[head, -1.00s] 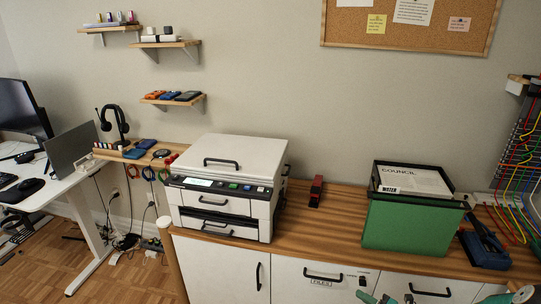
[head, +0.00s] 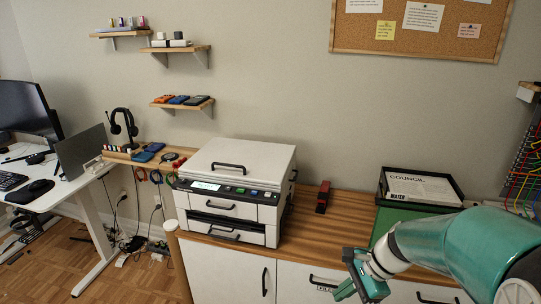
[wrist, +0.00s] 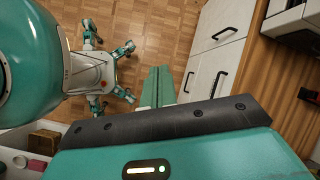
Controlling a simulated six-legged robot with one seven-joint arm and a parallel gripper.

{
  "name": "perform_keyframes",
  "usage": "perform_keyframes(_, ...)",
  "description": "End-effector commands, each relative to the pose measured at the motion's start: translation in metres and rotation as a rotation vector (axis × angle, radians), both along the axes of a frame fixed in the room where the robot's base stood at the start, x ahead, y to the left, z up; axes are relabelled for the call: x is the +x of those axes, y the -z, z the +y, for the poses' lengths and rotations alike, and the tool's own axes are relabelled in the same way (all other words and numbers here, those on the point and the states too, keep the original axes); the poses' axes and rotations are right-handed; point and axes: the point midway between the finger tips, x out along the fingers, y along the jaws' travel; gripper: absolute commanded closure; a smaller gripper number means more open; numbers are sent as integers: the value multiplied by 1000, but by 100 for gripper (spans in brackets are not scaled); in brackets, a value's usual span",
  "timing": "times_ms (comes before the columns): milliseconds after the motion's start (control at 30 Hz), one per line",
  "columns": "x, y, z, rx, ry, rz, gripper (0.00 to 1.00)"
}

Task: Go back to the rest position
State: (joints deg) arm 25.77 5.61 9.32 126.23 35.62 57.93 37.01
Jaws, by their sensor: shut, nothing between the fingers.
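My gripper (head: 342,293) shows at the lower middle right of the head view, in front of the cabinet doors. In the wrist view the two teal fingers of my gripper (wrist: 158,72) lie side by side, shut and empty. Beneath them are the wooden floor and my own body and legs.
White cabinet doors (wrist: 208,75) stand right of the fingers. Open floor (head: 130,280) lies at the left.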

Motion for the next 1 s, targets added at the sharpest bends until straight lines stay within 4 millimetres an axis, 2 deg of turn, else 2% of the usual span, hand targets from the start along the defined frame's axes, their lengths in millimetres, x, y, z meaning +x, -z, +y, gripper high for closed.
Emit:
perform_keyframes(33,-9,-13,5,-59,-81,-54,100)
perform_keyframes(200,-39,-47,14,-242,-344,-214,100)
perform_keyframes(600,-110,-112,17,-659,-932,-565,100)
perform_keyframes(800,-130,-129,14,-797,-1113,-668,100)
perform_keyframes(1000,-134,-131,12,-822,-1146,-683,100)
